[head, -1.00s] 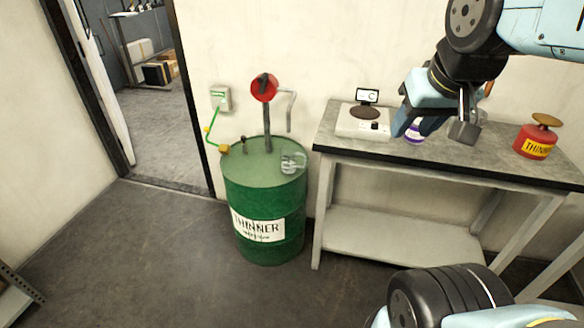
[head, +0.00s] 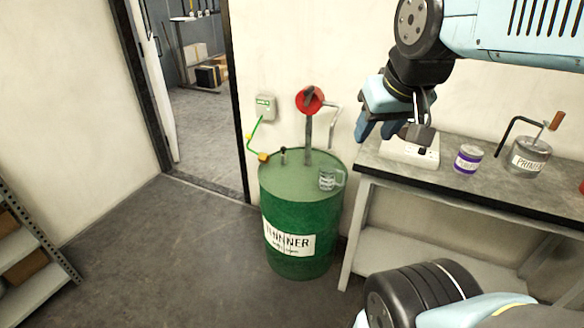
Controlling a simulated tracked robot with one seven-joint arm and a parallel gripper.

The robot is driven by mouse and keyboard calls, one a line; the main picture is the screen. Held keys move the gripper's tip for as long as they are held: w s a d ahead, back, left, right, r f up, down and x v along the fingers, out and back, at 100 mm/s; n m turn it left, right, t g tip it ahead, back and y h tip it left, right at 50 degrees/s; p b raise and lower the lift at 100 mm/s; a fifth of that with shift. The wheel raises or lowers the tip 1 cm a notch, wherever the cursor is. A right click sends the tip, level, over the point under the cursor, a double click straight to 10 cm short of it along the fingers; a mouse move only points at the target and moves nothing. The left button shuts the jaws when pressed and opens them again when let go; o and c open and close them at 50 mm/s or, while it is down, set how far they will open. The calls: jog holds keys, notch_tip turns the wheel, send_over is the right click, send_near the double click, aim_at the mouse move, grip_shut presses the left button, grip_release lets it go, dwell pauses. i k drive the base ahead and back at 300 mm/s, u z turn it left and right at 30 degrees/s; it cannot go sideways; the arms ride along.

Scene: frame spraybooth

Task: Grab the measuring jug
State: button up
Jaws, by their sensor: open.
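The measuring jug (head: 327,180) is a small clear vessel with a handle on its right side. It stands on top of the green thinner drum (head: 300,225), near the right of its lid. My gripper (head: 396,135) is open and empty. In the picture it is up and to the right of the jug, in front of the scale on the bench. It is apart from the jug.
A red-wheeled pump (head: 309,100) with a spout rises from the drum lid behind the jug. A green cable runs from a wall box (head: 265,107) to a clamp (head: 263,157). The bench (head: 430,182) holds a scale (head: 408,150), a purple-labelled can (head: 468,159) and a primer can (head: 529,156).

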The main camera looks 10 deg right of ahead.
aim_at(327, 169)
jog(key=u, duration=0.45)
jog(key=i, duration=1.1)
